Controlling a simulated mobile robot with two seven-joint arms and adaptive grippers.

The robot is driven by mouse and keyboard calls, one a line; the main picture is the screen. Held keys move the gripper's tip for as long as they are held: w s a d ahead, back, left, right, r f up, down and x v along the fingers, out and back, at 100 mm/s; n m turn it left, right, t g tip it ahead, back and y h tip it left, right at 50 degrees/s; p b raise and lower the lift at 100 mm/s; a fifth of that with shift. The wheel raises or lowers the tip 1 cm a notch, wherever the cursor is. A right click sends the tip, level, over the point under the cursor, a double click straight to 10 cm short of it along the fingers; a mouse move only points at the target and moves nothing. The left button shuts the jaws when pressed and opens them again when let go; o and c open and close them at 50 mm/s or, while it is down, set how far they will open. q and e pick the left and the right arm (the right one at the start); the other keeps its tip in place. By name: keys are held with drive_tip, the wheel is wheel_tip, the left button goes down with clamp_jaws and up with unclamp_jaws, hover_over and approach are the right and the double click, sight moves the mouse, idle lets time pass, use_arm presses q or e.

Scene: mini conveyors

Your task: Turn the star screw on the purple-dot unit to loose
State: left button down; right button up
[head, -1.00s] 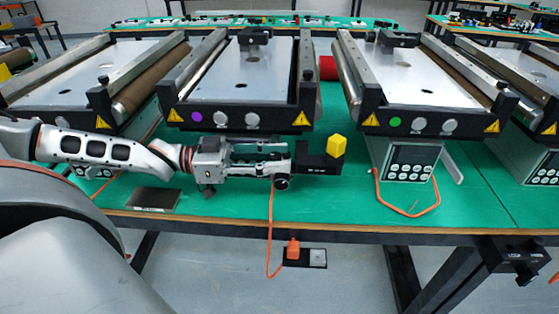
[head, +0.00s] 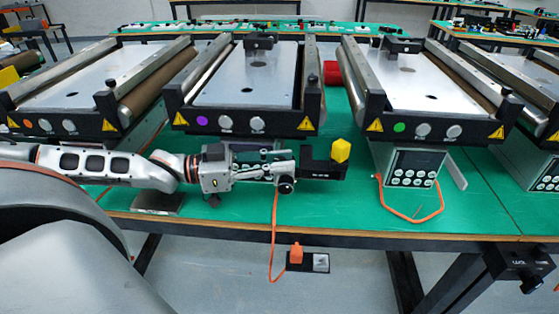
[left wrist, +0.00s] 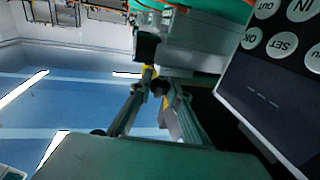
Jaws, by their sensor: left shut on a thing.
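The purple-dot unit is the middle conveyor, with its purple dot (head: 202,120) on the dark front face. A black bracket (head: 322,169) sits below its right front corner, with a yellow block (head: 341,150) at its right end. My left gripper (head: 290,174) reaches in from the left, level, its tips against the bracket's left end. In the left wrist view its fingers (left wrist: 159,92) close around a small dark knob (left wrist: 160,87), seemingly the star screw. The fingers mostly hide the screw in the head view. My right gripper is out of view.
A green-dot conveyor (head: 399,127) stands to the right, and an orange-dot conveyor (head: 28,124) to the left. A keypad box (head: 413,168) hangs below the green-dot unit. An orange cable (head: 274,235) drops over the table's front edge to a floor socket.

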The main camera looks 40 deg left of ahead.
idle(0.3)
use_arm(q)
drive_tip(key=c, duration=1.9)
unclamp_jaws()
drive_tip(key=shift+v, duration=5.95)
drive_tip(key=shift+s, duration=0.1)
